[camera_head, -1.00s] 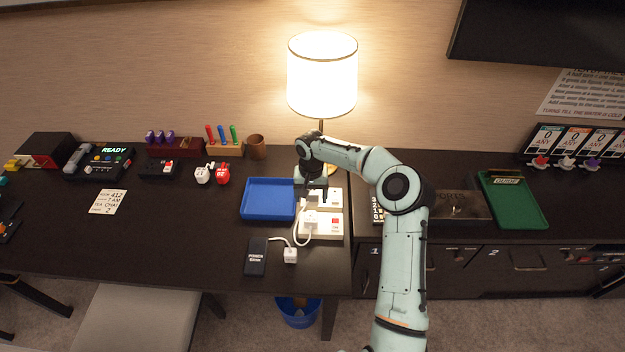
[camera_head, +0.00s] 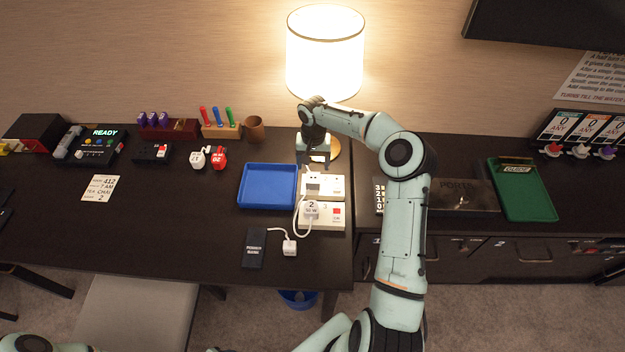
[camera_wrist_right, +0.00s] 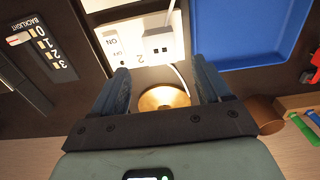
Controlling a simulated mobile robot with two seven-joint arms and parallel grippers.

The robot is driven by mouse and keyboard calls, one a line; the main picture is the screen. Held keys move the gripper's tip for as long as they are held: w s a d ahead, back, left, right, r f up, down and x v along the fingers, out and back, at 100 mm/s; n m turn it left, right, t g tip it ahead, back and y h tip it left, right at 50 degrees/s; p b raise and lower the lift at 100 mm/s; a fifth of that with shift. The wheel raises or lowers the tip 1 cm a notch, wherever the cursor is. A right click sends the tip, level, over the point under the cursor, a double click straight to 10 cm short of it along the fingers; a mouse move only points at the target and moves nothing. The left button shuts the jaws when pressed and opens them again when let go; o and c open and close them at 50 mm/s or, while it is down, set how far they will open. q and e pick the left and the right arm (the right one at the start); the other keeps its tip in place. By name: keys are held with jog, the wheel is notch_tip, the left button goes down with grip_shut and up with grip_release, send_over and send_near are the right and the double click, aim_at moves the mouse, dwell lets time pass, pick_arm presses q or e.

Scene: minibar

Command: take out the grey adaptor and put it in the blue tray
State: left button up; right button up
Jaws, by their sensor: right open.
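Two pale adaptors sit on the white power strips: one (camera_head: 313,184) on the upper strip (camera_head: 334,184), and a light grey-white block (camera_head: 311,209) on the lower strip (camera_head: 333,222). I cannot tell for sure which is the grey one. The upper adaptor, with dark slots, also shows in the right wrist view (camera_wrist_right: 158,42). The blue tray (camera_head: 268,205) lies empty left of the strips; its edge shows in the wrist view (camera_wrist_right: 250,64). My right gripper (camera_head: 313,159) is open and empty, above and behind the strips. Its fingers show in the wrist view (camera_wrist_right: 161,88). My left gripper is out of view.
A white cable loops beside the strips. A black power bank (camera_head: 255,248) and white plug (camera_head: 289,247) lie in front. The lit lamp (camera_head: 325,55) stands behind my right gripper. A brown cup (camera_head: 254,129) is behind the tray. The table's left front is clear.

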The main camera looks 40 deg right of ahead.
aim_at(313, 177)
jog(key=shift+f, duration=0.65)
notch_tip(313, 177, down, 6)
jog(key=shift+r, duration=0.1)
jog(key=shift+f+b, duration=0.35)
jog(key=shift+f, duration=0.45)
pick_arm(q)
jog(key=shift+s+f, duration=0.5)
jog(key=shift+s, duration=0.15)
pick_arm(e)
jog(key=shift+f, duration=0.1)
jog(key=shift+w, duration=0.1)
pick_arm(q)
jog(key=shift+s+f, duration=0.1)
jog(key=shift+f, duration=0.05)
pick_arm(e)
jog(key=c, duration=1.4)
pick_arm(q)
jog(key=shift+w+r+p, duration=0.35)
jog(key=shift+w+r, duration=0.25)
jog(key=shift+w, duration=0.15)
pick_arm(e)
jog(key=shift+o, duration=0.2)
jog(key=shift+r, duration=3.05)
